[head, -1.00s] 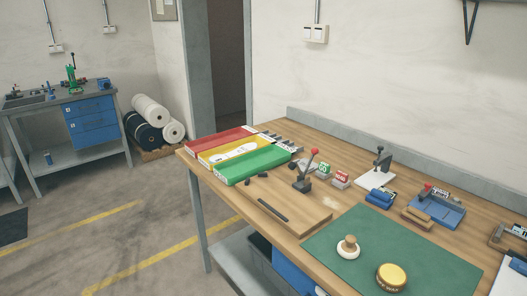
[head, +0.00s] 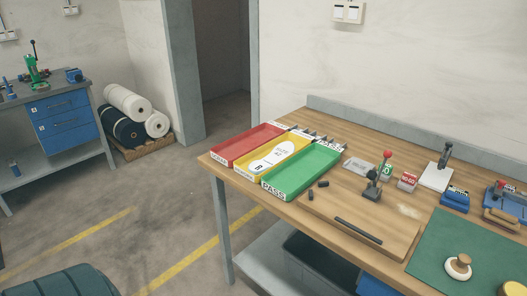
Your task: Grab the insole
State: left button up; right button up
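A white insole (head: 279,155) with dark printing lies in the yellow middle tray (head: 247,171) on the left end of the wooden workbench. The red tray (head: 236,153) beside it on the left looks empty. The green tray (head: 318,165) on the right, marked PASS on its front, also looks empty. Neither of my grippers shows in the head view.
A dark green ribbed object (head: 62,284) stands at the lower left. Floor in front is open.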

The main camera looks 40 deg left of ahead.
aim_at(284, 149)
jog(key=k+j, duration=0.1)
jog(key=j, duration=0.55)
jog(key=k+j, duration=0.1)
jog(key=j, duration=1.25)
jog(key=k+j+z, duration=0.05)
